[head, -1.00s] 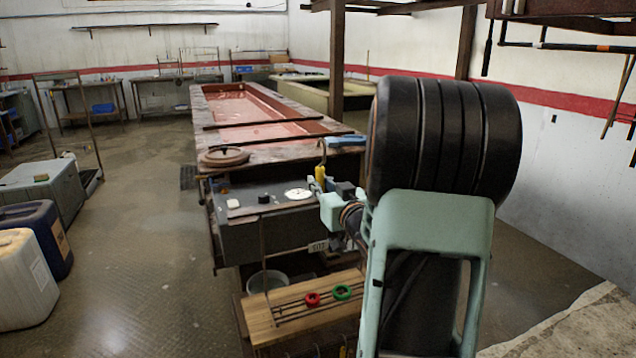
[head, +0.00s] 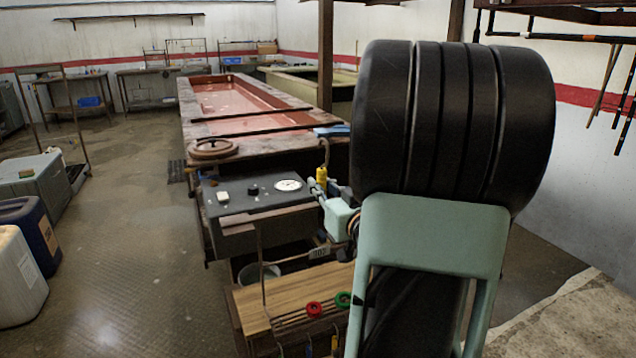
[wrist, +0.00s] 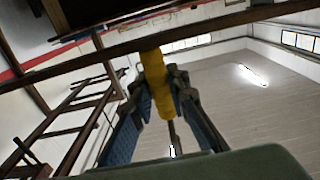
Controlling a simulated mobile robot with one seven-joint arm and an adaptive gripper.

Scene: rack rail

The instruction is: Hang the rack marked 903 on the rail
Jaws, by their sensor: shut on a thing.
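My gripper (head: 328,190) is shut on the yellow grip (head: 321,175) of a hanging rack, in front of the tank. In the wrist view the yellow grip (wrist: 157,85) stands between my two blue-padded fingers. A dark hook rises above the grip in the head view. Below hangs a thin dark frame with a small pale tag (head: 319,252), whose number I cannot read surely. My arm hides part of the frame. A long dark bar (wrist: 200,35) crosses above the grip in the wrist view; I cannot tell whether they touch or whether it is the rail.
A long tank (head: 200,130) with pink liquid has dark bars across it. A grey box (head: 235,200) with a dial stands at its near end. Below are a wooden board (head: 255,310), a red ring (head: 314,309) and a green ring (head: 343,299). The floor at left is partly open.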

